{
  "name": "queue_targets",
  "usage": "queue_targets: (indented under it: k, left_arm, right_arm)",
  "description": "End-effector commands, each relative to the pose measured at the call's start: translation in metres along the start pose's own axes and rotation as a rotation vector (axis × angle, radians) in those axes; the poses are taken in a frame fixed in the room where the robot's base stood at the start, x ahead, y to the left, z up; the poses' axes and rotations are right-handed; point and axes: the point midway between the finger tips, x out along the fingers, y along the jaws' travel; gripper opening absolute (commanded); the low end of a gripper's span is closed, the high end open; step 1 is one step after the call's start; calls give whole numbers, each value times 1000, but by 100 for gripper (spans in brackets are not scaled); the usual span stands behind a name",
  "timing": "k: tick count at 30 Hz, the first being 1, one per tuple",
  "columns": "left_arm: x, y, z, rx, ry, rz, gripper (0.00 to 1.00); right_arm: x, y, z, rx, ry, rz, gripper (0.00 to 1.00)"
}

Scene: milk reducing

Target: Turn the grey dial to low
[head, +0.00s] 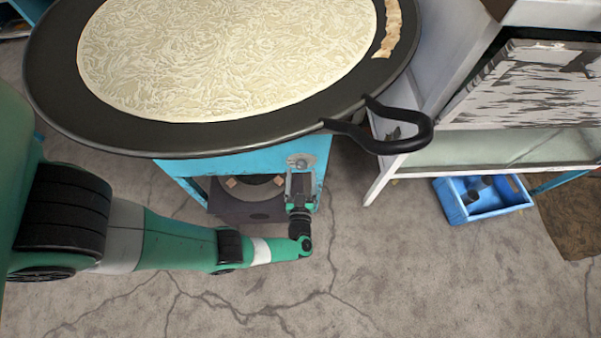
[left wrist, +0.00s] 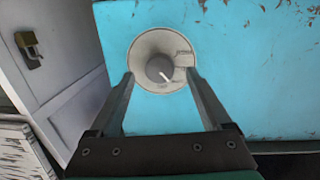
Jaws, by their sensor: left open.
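The grey dial (left wrist: 160,69) is a round knob with a white pointer mark, on a pale round plate on the blue stove front. In the left wrist view the pointer slants down to the right. In the head view the dial (head: 298,161) shows small on the blue stove body (head: 320,158), under the pan rim. My left gripper (left wrist: 160,75) is open, its fingertips at either side of the round plate in the picture. I cannot tell whether they touch it. The left gripper also shows in the head view (head: 299,178), close to the stove front. My right gripper is out of view.
A large dark pan (head: 60,85) with a pale patterned layer (head: 230,50) overhangs the stove. Its black handle (head: 408,141) sticks out to the right. A white cabinet and a blue crate (head: 451,205) stand at the right. The cracked floor in front is clear.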

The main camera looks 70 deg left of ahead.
Motion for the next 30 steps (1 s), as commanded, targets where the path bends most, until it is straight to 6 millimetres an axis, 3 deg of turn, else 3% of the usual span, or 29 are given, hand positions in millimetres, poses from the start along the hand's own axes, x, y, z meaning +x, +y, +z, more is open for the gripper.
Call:
queue_targets:
  k: [6, 12, 16, 30]
  left_arm:
    - [-54, 2, -2, 2, 0, 10, 82]
    - [-88, 1, 0, 3, 0, 5, 82]
    - [-96, 0, 0, 2, 0, 2, 82]
    - [-96, -1, 0, 2, 0, 1, 82]
  right_arm:
    - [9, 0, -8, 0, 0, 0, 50]
    - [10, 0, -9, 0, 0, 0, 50]
    - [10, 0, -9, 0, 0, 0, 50]
    - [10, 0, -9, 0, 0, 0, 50]
